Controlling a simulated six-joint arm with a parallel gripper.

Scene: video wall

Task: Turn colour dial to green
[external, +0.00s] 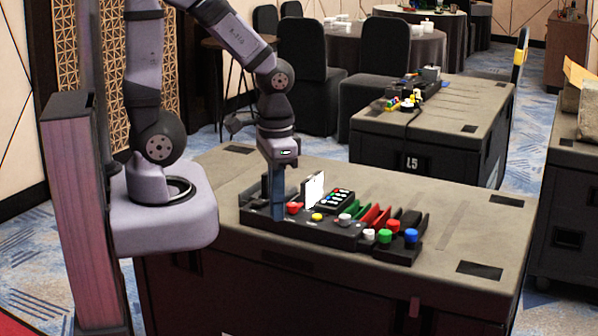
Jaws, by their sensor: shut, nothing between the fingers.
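A long dark console (300,226) lies on the grey case top. It carries a red button (293,207), a yellow button (317,217) and a light grey knob (345,219). At its right end are a white knob (368,235), a green knob (385,236), a red knob (393,226) and a blue knob (411,235). I cannot tell which one is the colour dial or where it points. My gripper (278,214) points down at the console's left end, left of the red button. It is shut and empty; whether it touches the console is unclear.
The case top (470,215) is clear to the right. Another case (440,120) stands behind.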

